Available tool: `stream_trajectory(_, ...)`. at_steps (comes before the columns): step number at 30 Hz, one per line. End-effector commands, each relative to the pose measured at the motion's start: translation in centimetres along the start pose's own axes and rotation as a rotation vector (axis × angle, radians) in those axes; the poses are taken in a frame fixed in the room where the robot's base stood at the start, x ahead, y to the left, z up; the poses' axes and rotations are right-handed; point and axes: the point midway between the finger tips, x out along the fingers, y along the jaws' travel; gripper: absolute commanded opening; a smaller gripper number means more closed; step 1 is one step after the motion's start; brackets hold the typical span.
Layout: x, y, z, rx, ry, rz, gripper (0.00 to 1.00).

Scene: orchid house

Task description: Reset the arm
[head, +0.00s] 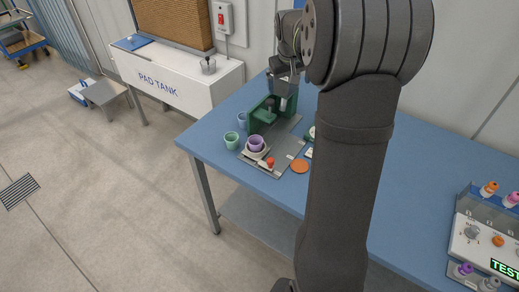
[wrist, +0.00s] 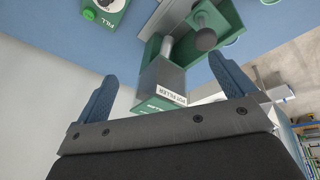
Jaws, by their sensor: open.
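My gripper (wrist: 163,68) shows in the wrist view with its two blue fingers spread wide apart and nothing between them. Beyond the fingers is a green and grey machine labelled as a pot filler (wrist: 163,82). In the head view my arm reaches over the blue bench (head: 420,155), and its wrist end is at the back, above the green pot filler (head: 258,114). My own arm links hide part of the bench there, and the fingertips are too small to make out clearly.
On the bench by the filler are a purple pot (head: 255,142), a green cup (head: 231,140), a blue cup (head: 242,118) and an orange disc (head: 299,166). A test panel (head: 486,240) stands at the right. A white pad tank (head: 175,85) stands beyond the bench.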

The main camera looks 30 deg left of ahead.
Motion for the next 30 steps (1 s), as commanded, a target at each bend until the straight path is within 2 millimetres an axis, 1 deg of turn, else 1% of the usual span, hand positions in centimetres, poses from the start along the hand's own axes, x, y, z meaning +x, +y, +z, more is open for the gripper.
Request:
stream_trajectory(1, -1.7, -2.0, -0.1, -0.103, -0.020, -0.027, 1.00)
stream_trajectory(3, -3.1, -4.6, 0.5, -0.253, -0.070, -0.075, 1.00)
stream_trajectory(6, -4.5, -7.7, 1.7, -0.437, -0.137, -0.146, 1.00)
stream_trajectory(9, -5.5, -9.8, 2.6, -0.568, -0.179, -0.201, 1.00)
stream_trajectory(13, -6.1, -11.0, 3.3, -0.649, -0.204, -0.239, 1.00)
stream_trajectory(17, -5.1, -11.3, 3.8, -0.663, -0.212, -0.247, 1.00)
stream_trajectory(20, -3.4, -11.6, 4.3, -0.662, -0.213, -0.246, 1.00)
stream_trajectory(24, -0.6, -12.0, 5.0, -0.660, -0.212, -0.245, 1.00)
stream_trajectory(30, 2.3, -12.4, 5.8, -0.659, -0.209, -0.244, 1.00)
